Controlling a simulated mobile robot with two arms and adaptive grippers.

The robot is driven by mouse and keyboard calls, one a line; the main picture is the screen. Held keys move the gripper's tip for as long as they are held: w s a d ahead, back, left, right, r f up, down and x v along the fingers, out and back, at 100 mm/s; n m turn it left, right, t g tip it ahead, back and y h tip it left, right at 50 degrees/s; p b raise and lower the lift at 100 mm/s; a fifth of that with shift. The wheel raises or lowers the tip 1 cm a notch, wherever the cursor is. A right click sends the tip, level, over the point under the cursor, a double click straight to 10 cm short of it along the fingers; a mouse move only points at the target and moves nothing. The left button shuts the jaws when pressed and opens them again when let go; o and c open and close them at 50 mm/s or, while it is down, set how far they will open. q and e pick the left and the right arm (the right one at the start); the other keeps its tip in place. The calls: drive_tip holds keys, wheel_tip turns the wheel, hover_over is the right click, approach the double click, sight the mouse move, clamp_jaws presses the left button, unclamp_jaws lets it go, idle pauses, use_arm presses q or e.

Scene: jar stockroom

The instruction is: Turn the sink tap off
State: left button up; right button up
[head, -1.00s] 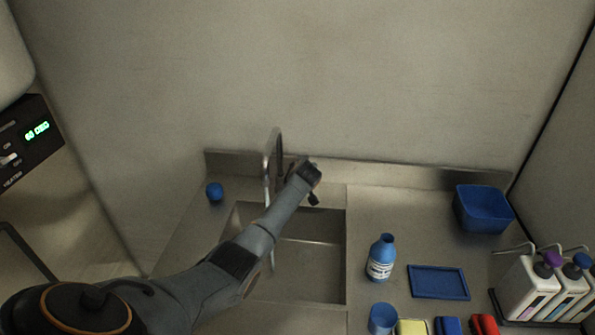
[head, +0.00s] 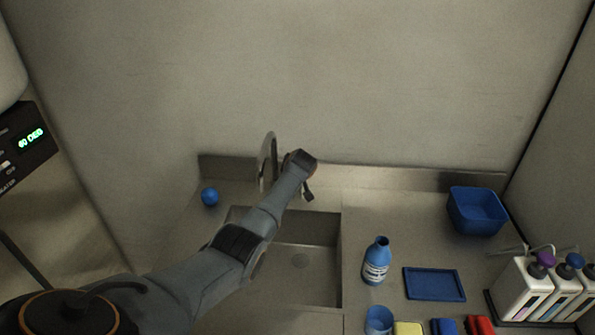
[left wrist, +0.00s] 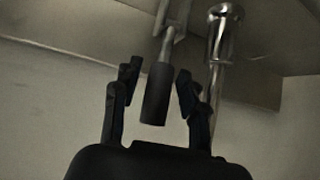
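The sink tap (head: 270,158) stands at the back of the steel sink (head: 300,262), with a tall curved chrome spout. In the left wrist view a dark cylindrical grip (left wrist: 157,94) on a chrome stem hangs between my left fingers, beside a chrome post (left wrist: 220,45). My left gripper (head: 307,188) is just right of the spout in the head view; its fingers (left wrist: 158,82) are open on both sides of the grip, with visible gaps. My forearm hides part of the spout and sink. I see no water stream now. My right gripper is not in view.
Right of the sink are a blue bottle (head: 376,262), a blue tray (head: 434,284), a blue bin (head: 477,211) and pump bottles (head: 524,287). A blue ball-like object (head: 210,197) lies left of the sink. The wall is close behind the tap.

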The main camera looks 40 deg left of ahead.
use_arm(q)
drive_tip(key=v, duration=1.2)
idle(0.4)
idle(0.3)
